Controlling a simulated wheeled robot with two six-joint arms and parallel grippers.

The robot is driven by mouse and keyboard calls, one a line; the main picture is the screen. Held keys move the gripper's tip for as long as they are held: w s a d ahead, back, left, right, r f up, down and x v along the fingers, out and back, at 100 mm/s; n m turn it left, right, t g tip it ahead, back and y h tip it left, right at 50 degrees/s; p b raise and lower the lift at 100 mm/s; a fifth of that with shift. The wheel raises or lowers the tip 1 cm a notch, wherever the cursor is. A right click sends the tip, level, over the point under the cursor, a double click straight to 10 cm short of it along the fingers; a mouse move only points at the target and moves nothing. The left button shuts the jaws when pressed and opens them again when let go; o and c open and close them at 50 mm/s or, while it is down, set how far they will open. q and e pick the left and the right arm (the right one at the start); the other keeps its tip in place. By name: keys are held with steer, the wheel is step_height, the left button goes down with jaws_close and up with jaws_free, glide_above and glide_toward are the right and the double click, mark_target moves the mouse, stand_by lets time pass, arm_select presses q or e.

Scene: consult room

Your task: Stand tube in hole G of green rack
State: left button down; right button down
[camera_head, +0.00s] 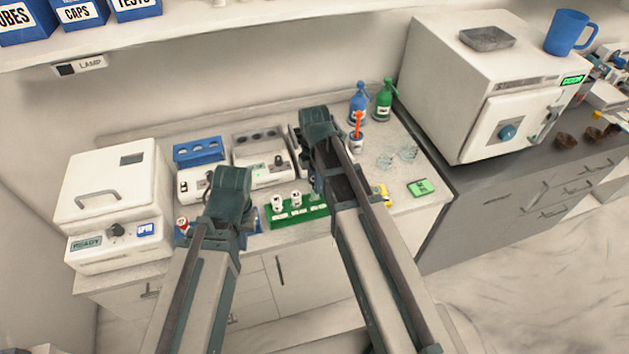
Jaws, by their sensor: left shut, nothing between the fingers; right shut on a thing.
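The green rack (290,219) stands near the front edge of the white counter, with white labels on its front. Two white-topped tubes (278,201) stand in its left part; its right end is hidden behind my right arm. My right gripper (317,187) is at the right end of the rack, pointing down. It is shut on the tube, which is mostly hidden by the arm, so I cannot tell whether it touches a hole. My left gripper (213,176) is shut and empty, left of the rack. The letters of the holes are too small to read.
A white centrifuge-like box (115,205) stands at the left. A blue rack (198,151) and two white devices (262,170) are behind the grippers. Blue and green bottles (383,101), an orange-handled thing in a cup (357,140) and a green pad (422,188) are at the right.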

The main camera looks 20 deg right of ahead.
steer(key=shift+f+b, duration=2.3)
steer(key=shift+f, duration=0.05)
steer(key=shift+c, duration=2.2)
jaws_free()
steer(key=shift+r, duration=0.1)
step_height(320, 180, up, 14)
steer(key=p, duration=1.4)
steer(key=shift+f, duration=0.2)
